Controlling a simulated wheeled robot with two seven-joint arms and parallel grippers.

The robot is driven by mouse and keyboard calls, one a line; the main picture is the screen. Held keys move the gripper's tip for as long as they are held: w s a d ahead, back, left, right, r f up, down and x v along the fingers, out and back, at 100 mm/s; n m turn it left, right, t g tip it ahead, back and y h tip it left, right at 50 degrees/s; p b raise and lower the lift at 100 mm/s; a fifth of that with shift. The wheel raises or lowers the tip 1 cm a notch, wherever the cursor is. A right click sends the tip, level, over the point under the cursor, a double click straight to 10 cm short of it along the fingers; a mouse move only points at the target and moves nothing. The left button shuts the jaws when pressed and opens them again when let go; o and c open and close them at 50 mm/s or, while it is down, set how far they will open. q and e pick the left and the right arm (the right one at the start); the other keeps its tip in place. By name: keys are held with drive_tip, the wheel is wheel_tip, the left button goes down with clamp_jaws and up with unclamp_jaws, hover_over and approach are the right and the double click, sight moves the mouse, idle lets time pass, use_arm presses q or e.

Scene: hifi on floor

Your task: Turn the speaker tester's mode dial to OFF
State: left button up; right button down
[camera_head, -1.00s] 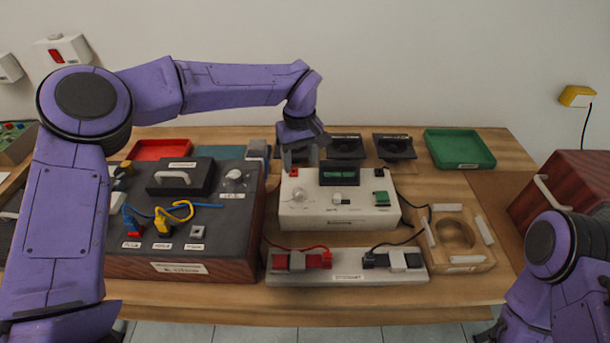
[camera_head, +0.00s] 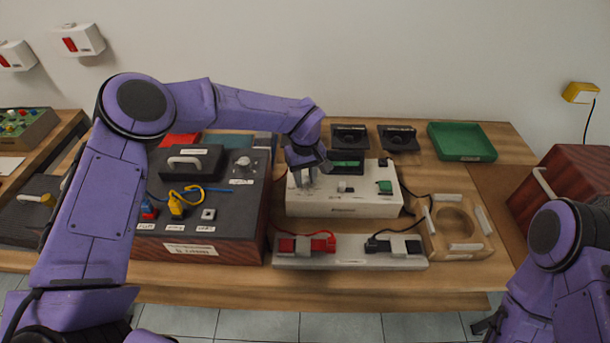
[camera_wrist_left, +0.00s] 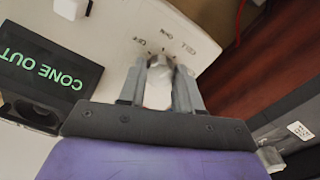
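The speaker tester (camera_head: 345,204) is a white box with a dark display, a green part and small controls on top. In the left wrist view its display (camera_wrist_left: 47,70) reads "CONE OUT" in green. My left gripper (camera_head: 306,180) is down at the left of the tester's top. In the left wrist view the pale mode dial (camera_wrist_left: 158,88) sits between the two fingers of that gripper (camera_wrist_left: 160,90). I cannot tell whether the fingers press on it. Small labels, one reading OFF, are printed beyond it.
A dark box (camera_head: 225,224) with a handle, cables and a knob stands left of the tester. A grey strip (camera_head: 350,262) with red and black clips lies in front. A wooden fixture (camera_head: 480,245) is at right. Speaker parts (camera_head: 399,138) and a green tray (camera_head: 461,142) are behind.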

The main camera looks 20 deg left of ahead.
use_arm(q)
drive_tip(key=shift+n, duration=0.4)
drive_tip(key=n, duration=0.7)
drive_tip(key=shift+w, duration=0.1)
drive_tip(key=n+b, duration=0.1)
drive_tip(key=n, duration=0.4)
drive_tip(key=shift+f, duration=0.1)
drive_tip(key=n+b, duration=0.1)
drive_tip(key=n, duration=0.3)
drive_tip(key=shift+a+n, duration=0.1)
drive_tip(key=shift+n, duration=0.6)
drive_tip(key=o, duration=1)
drive_tip(key=shift+o, duration=0.2)
